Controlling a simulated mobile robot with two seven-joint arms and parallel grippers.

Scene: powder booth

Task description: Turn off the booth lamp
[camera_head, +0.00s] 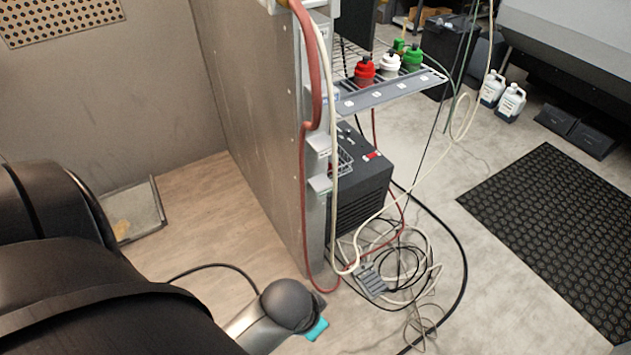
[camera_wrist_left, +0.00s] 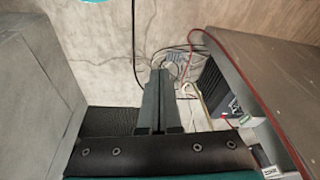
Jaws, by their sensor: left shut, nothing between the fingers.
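I cannot make out the booth lamp in either view. The booth's side panel (camera_head: 262,110) stands upright left of centre in the head view. Small pale boxes (camera_head: 319,185) are fixed along its front edge; I cannot tell if one is a lamp switch. In the left wrist view, the panel (camera_wrist_left: 285,80) is on the right, with a labelled pale box (camera_wrist_left: 268,172) near the bottom. My left gripper (camera_wrist_left: 160,74) is shut and empty, apart from the panel in that picture. Its fingers cannot be made out in the head view. My right gripper is not in view.
A red hose (camera_head: 305,200) runs down the panel edge. A shelf (camera_head: 385,93) holds red, white and green-capped containers above a black unit (camera_head: 362,180). Tangled cables (camera_head: 400,270) lie on the floor.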

